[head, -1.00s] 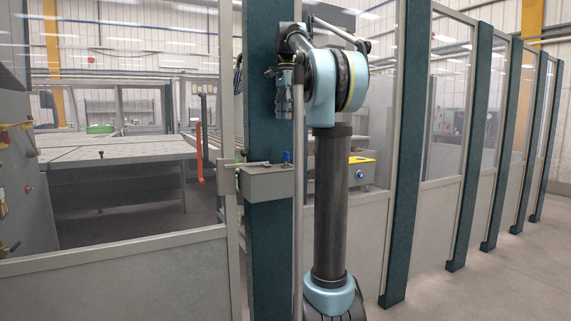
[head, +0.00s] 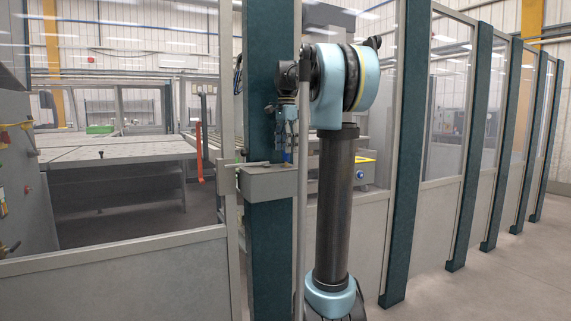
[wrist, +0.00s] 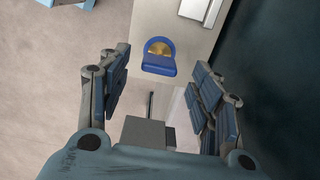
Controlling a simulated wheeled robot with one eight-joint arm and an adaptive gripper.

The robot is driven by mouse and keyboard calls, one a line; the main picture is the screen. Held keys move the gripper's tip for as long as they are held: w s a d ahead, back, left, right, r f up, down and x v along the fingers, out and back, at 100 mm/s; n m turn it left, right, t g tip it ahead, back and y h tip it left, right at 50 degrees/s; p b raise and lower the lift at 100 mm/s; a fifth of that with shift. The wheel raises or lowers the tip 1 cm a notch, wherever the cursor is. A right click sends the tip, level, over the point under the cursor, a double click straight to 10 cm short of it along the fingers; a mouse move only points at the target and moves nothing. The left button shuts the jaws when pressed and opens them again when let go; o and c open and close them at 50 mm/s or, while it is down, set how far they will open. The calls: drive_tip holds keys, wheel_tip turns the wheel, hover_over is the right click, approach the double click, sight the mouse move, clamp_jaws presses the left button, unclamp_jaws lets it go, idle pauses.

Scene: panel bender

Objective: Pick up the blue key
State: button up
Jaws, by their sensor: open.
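The blue key (wrist: 160,67) shows in the wrist view, with a round blue part around a brass-coloured centre and a flat tab. It sits on top of the grey box (head: 268,184) that is fixed to the dark teal post. My gripper (wrist: 160,72) is open and points down, with one finger on each side of the key in the picture. Neither finger visibly touches it. In the head view my gripper (head: 287,148) hangs just above the box and largely hides the key.
A handle-like bar (head: 255,163) lies along the box's left side. The teal post (head: 269,245) stands close behind. Clear fence panels (head: 448,125) run off to the right. An orange-red strap (head: 199,152) hangs to the left. Open floor lies at the right.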

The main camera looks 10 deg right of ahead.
drive_tip(key=shift+f, duration=1.45)
drive_tip(key=c, duration=1.2)
drive_tip(key=shift+o, duration=0.2)
drive_tip(key=shift+r, duration=0.1)
wheel_tip(320, 180, up, 10)
drive_tip(key=shift+f, duration=0.1)
